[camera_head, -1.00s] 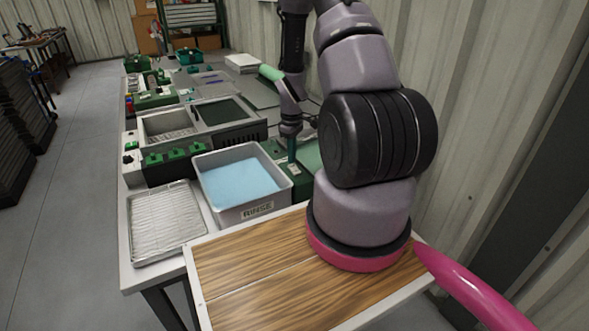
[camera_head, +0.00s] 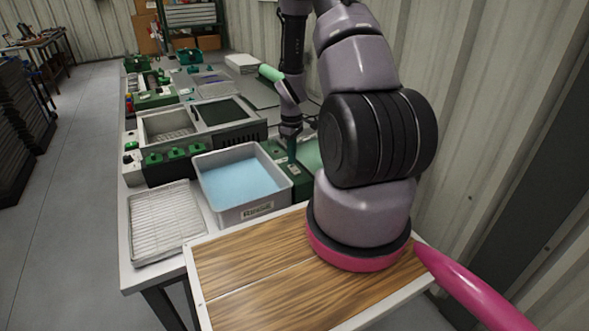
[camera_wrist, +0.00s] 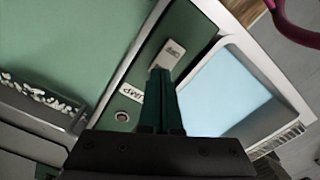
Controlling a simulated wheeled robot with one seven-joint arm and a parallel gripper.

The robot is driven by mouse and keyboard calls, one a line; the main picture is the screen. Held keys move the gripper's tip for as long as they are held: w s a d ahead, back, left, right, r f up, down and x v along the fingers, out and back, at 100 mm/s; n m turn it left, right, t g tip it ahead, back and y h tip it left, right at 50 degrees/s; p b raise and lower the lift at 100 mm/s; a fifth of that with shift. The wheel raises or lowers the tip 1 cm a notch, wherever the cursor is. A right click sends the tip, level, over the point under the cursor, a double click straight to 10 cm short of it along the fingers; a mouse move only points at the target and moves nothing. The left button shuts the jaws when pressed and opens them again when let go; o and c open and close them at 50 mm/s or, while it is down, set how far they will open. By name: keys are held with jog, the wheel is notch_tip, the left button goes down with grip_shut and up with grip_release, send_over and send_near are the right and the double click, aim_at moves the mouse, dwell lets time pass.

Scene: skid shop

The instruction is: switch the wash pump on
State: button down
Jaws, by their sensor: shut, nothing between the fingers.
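The wash pump's green control panel (camera_wrist: 185,25) carries a label reading PUMP (camera_wrist: 131,91). A pale switch plate (camera_wrist: 172,53) with small markings is set in it, and a round metal fitting (camera_wrist: 122,116) lies below the label. My gripper (camera_wrist: 160,74) is shut and empty, its dark green fingertips at the near end of the switch plate and covering part of it. I cannot tell whether they touch or which way the switch is set.
The grey rinse tub (camera_head: 245,207) with pale blue liquid stands close to the panel. A wire rack tray (camera_head: 165,222) lies left of it. A sink unit (camera_head: 168,125) and green-knobbed controls (camera_head: 175,155) are farther back. The corrugated wall (camera_head: 480,90) is close on the right.

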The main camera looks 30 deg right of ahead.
jog(key=shift+f, duration=0.7)
dwell(0.3)
jog(key=shift+r, duration=3.55)
